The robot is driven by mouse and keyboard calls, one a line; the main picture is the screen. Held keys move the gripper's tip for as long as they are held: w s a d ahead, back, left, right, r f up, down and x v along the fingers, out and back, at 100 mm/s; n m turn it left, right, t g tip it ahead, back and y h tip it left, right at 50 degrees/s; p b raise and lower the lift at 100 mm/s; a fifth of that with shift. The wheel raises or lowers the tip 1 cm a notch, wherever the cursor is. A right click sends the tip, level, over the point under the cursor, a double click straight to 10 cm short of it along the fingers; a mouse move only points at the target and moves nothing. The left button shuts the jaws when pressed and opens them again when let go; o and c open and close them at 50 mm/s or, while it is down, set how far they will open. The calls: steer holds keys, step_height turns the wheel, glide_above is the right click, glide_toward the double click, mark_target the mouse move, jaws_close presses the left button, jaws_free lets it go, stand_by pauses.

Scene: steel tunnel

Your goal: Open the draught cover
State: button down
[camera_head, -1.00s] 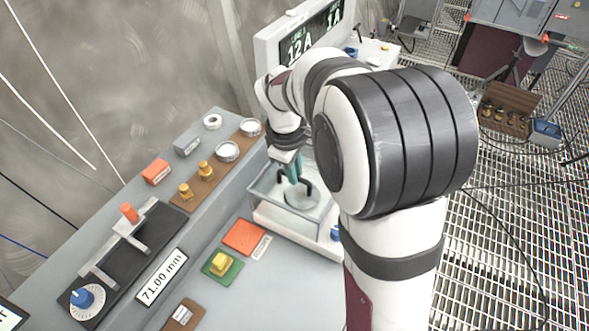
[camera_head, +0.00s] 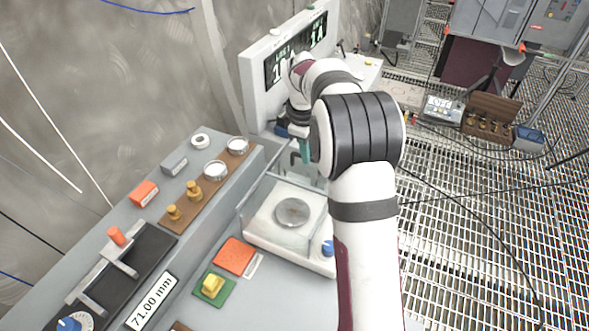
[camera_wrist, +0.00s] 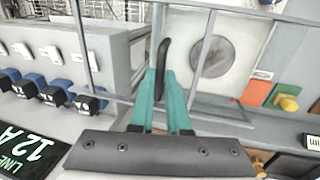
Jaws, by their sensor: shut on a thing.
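The balance (camera_head: 262,236) stands on the bench with a clear, grey-framed draught cover around its weighing area. Its round metal pan (camera_head: 292,212) shows uncovered by my arm in the head view and also in the wrist view (camera_wrist: 212,56). My gripper (camera_head: 303,153) is behind the pan, towards the display, partly hidden by my arm. In the wrist view my teal fingers (camera_wrist: 162,92) are closed around the cover's black handle (camera_wrist: 163,62). Grey frame bars (camera_wrist: 206,48) run beside the handle. How far the cover stands open is hard to tell.
A display panel (camera_head: 294,45) rises behind the gripper. Several blue-and-black connectors (camera_wrist: 52,95) sit close by in the wrist view. An orange pad (camera_head: 234,256), a yellow block (camera_head: 212,285) and brass weights (camera_head: 194,189) lie left of the balance.

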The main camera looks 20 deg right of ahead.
mark_target(310, 166)
steer(key=shift+w+d, duration=1.8)
steer(key=c, duration=0.9)
jaws_free()
steer(key=r, duration=0.5)
steer(key=s+a+r, duration=0.1)
steer(key=r, duration=0.4)
steer(key=s+a+r, duration=0.1)
steer(key=r, duration=0.4)
steer(key=shift+s+a+r, duration=0.1)
steer(key=shift+r, duration=0.15)
